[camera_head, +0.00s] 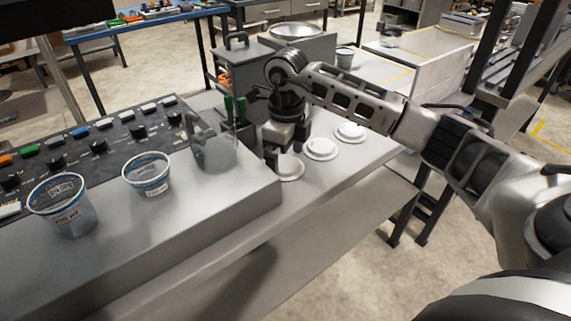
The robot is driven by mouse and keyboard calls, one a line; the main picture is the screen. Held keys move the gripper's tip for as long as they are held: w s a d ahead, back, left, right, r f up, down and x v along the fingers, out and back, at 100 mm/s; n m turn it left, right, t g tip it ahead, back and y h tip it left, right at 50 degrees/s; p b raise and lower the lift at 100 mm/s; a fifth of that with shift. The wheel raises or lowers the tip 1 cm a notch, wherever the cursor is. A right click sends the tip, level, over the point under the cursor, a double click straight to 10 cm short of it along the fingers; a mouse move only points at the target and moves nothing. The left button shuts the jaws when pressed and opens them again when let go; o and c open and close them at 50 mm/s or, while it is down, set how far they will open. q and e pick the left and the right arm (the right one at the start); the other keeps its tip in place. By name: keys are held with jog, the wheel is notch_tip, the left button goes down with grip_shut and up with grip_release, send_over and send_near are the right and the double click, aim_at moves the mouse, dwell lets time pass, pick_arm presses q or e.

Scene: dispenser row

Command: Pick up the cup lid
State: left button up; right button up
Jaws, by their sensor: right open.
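Several white round items show on the grey counter right of the raised ledge. They look like cup lids: a near lid (290,173), a middle lid (321,150) and a far lid (351,132), in a diagonal row. My right gripper (284,155) points down just above the near lid, its fingers hiding part of that lid. It is open, and I cannot tell whether it touches the lid. The middle and far lids lie flat and clear of the gripper. My left gripper is not in view.
A large clear cup (65,209) and a smaller clear cup (148,177) stand on the raised ledge (225,196). A control panel (100,146) lies behind the cups. The counter's front strip is clear.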

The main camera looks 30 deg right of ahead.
jog(key=c, duration=1)
jog(key=shift+c, duration=0.2)
